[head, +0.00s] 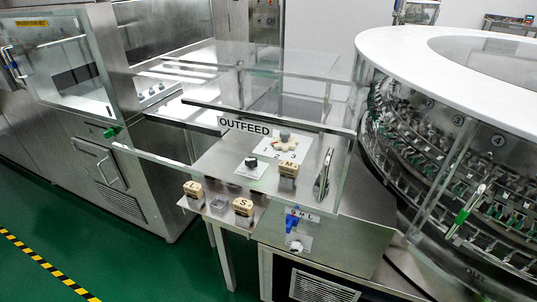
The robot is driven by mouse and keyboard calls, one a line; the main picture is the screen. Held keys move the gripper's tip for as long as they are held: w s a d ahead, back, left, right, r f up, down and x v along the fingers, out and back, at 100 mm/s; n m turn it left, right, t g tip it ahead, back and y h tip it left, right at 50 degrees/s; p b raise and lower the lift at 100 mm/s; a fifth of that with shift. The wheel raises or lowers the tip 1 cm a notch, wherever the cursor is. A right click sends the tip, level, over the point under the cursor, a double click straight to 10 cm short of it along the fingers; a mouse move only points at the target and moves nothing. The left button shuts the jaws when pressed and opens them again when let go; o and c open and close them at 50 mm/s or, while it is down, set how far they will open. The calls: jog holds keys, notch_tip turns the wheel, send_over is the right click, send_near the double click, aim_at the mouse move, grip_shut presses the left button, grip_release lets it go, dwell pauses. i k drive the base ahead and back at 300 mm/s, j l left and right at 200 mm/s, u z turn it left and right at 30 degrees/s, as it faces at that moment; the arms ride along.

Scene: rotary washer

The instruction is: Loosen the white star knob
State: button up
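A cream-white lobed knob (290,147), which looks like the white star knob, sits on a pale plate on the outfeed deck, behind the clear guard panel. A small grey piece stands at its top. A tan block marked M (288,171) stands just in front of it and overlaps the lower edge of its plate. Whether the knob is tight or loose cannot be told. My gripper and arm are not in this view.
A small black knob (251,162) on a white plate is left of the star knob. The rotary washer (400,45) is at right. Green floor (150,265) at front left is open.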

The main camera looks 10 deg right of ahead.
aim_at(296, 247)
jog(key=i+j+z, duration=0.2)
jog(key=i+j, duration=0.1)
jog(key=j, duration=0.5)
jog(key=j+u, duration=0.15)
jog(key=j, duration=0.4)
jog(key=i, duration=0.05)
